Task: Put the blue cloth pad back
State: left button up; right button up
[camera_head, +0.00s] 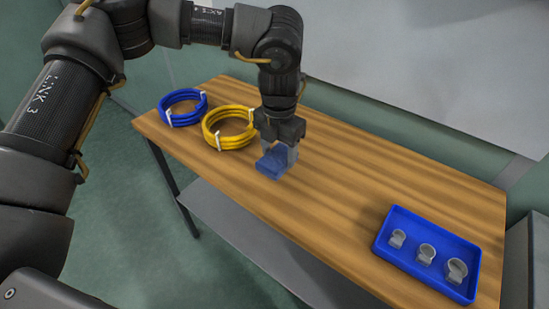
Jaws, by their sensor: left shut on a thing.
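The blue cloth pad (272,164) is on the wooden table near its middle left, right of the yellow coil. My left gripper (284,152) comes down over it from above and is shut on it. The fingers cover part of the pad's far side. I cannot tell whether the pad touches the table or hangs just above it. My right gripper does not show.
A blue coil (184,99) and a yellow coil (224,137) lie left of the gripper on the table (365,185). A blue tray (388,255) with three grey clamp-like pieces stands at the right end. The table between pad and tray is clear.

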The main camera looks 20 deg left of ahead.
aim_at(277, 151)
pick_arm(q)
jog(key=shift+w+a+f, duration=0.15)
jog(key=shift+w+f, duration=0.05)
jog(key=shift+f, duration=0.2)
jog(key=shift+w+a+f, duration=0.1)
jog(key=shift+w+f, duration=0.1)
jog(key=shift+f, duration=0.2)
jog(key=shift+w+a+f, duration=0.1)
jog(key=shift+a+f, duration=0.05)
jog(key=shift+f, duration=0.05)
jog(key=f, duration=0.1)
jog(key=f+p, duration=0.1)
jog(key=f, duration=0.1)
jog(key=shift+w+p, duration=0.25)
jog(key=shift+p, duration=0.05)
jog(key=shift+f, duration=0.15)
jog(key=o, duration=0.6)
jog(key=shift+s, duration=0.1)
jog(key=shift+c, duration=0.2)
jog(key=o, duration=0.4)
jog(key=shift+r, duration=0.35)
notch_tip(277, 151, up, 11)
jog(key=shift+a+r+b, duration=0.1)
jog(key=shift+r+b, duration=0.1)
jog(key=shift+b, duration=0.5)
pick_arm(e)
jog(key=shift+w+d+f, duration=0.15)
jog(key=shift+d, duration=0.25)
